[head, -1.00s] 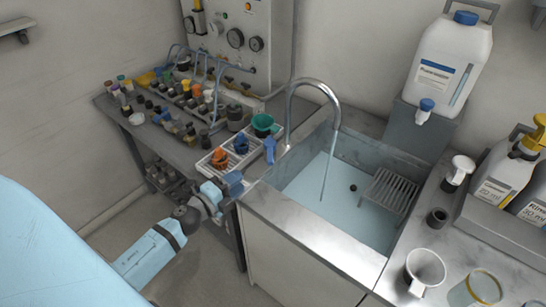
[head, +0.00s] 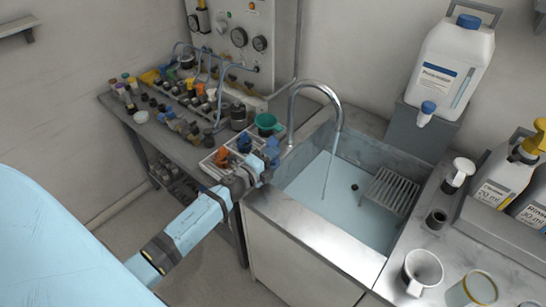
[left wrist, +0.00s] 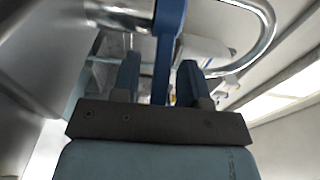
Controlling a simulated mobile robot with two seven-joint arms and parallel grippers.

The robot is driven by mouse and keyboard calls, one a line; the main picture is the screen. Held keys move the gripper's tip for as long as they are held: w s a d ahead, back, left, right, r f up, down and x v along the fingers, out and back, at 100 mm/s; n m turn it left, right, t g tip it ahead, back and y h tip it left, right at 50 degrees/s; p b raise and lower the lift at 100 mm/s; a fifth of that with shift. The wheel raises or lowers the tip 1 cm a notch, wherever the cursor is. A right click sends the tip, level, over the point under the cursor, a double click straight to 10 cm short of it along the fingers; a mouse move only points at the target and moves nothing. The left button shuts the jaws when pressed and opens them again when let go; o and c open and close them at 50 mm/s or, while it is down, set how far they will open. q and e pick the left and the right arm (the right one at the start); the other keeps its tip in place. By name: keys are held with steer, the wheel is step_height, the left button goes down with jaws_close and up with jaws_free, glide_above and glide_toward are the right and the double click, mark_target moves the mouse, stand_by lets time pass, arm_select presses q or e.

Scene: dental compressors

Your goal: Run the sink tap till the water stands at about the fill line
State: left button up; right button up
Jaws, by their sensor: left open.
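The sink (head: 315,240) holds pale blue water (head: 335,205). A thin stream (head: 329,176) falls into it from the curved steel tap (head: 314,86). I cannot make out a fill line on the sink wall. The blue tap lever (head: 272,149) stands at the sink's left rim. My left gripper (head: 258,167) is at the lever, partly hidden by its own wrist. In the left wrist view the open fingers (left wrist: 158,78) stand on either side of the blue lever (left wrist: 167,40), with gaps visible. My right gripper is not in view.
A tray with orange and blue parts (head: 222,158) and a green cup (head: 267,123) sit left of the lever. A drain rack (head: 390,191) lies in the sink's right side. A large white canister (head: 452,62) stands behind; cups and bottles crowd the right counter.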

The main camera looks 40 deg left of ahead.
arm_select(q)
jaws_close()
steer(key=shift+s+a+h, duration=0.1)
steer(key=shift+a+h, duration=0.05)
steer(key=shift+h, duration=0.15)
steer(key=m+h, duration=0.1)
steer(key=m+g+h+b, duration=0.1)
steer(key=a+h, duration=0.1)
steer(key=shift+s+a+f+m+h+b, duration=0.1)
steer(key=shift+s+f+m+h+b, duration=0.05)
steer(key=shift+s+m+h+b, duration=0.2)
steer(key=m+g+h+b, duration=0.1)
steer(key=a+m+g+h+b, duration=0.1)
steer(key=m+h, duration=0.1)
steer(key=shift+a+g+h, duration=0.2)
steer(key=shift+g+h, duration=0.05)
steer(key=shift+g, duration=0.05)
steer(key=shift+s+a+m+g+h+b, duration=0.1)
steer(key=shift+a+m+g+h+b, duration=0.15)
steer(key=shift+m+g+h+b, duration=0.3)
steer(key=shift+a+m+g+h+b, duration=0.2)
steer(key=shift+m+g+h+b, duration=0.2)
steer(key=shift+g+h+b, duration=0.2)
steer(key=shift+h, duration=0.25)
